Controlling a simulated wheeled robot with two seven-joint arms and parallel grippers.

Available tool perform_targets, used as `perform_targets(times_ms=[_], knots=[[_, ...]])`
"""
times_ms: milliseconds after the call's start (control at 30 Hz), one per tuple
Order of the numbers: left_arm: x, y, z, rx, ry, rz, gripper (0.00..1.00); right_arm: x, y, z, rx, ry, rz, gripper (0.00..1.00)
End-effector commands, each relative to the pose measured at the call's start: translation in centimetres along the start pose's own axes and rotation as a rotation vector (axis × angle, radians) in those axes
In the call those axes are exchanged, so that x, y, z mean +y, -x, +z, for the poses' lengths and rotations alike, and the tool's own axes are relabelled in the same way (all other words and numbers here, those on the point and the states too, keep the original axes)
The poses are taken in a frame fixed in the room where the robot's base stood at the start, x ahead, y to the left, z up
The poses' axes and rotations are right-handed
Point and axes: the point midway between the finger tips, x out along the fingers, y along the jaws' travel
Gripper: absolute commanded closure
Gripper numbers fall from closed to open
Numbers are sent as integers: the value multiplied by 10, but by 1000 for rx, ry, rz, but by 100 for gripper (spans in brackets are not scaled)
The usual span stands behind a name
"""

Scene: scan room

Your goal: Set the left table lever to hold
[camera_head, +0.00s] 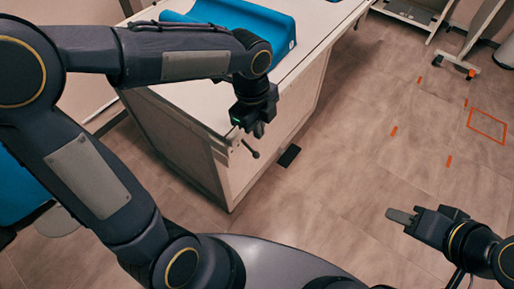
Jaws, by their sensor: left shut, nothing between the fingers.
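The scan table (295,101) stands at the upper middle with a white top and pale side panels. A small dark lever (250,149) with a round knob sticks out at the table's near corner, pointing down and to the right. My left gripper (259,130) hangs just above the lever, pointing down, shut and empty. Whether its fingertips touch the lever cannot be told. The lever's pivot is partly hidden near the gripper. My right gripper (401,216) is at the lower right, over open floor, far from the lever; its finger gap cannot be made out.
A blue cushion (245,25) lies on the table top. A dark pedal-like block (289,156) is on the floor beside the table. Orange floor marks (487,124) and a wheeled stand (456,66) are at the right. The floor between is clear.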

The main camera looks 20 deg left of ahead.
Motion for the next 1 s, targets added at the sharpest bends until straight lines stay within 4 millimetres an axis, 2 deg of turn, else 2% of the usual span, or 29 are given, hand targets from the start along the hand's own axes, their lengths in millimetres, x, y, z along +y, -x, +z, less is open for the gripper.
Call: perform_targets(times_ms=[33, 300, 367, 500, 700, 1000], knots=[[1, -13, 0, 0, -1, 6, 100, 1, -2, 1, 0, 0, 0, 64], [1, -72, 0, 0, 1, 6, 100, 4, -10, 5, 0, 0, 0, 64], [2, -83, 0, 0, 0, 6, 100, 5, -11, 6, 0, 0, 0, 64], [-2, -99, 12, 0, 3, 3, 100, 5, -12, 6, 0, 0, 0, 64], [-4, -111, 21, 0, 2, 1, 100, 6, -12, 6, 0, 0, 0, 64], [-4, -112, 22, -1, 1, 0, 100, 6, -12, 6, 0, 0, 0, 64]])
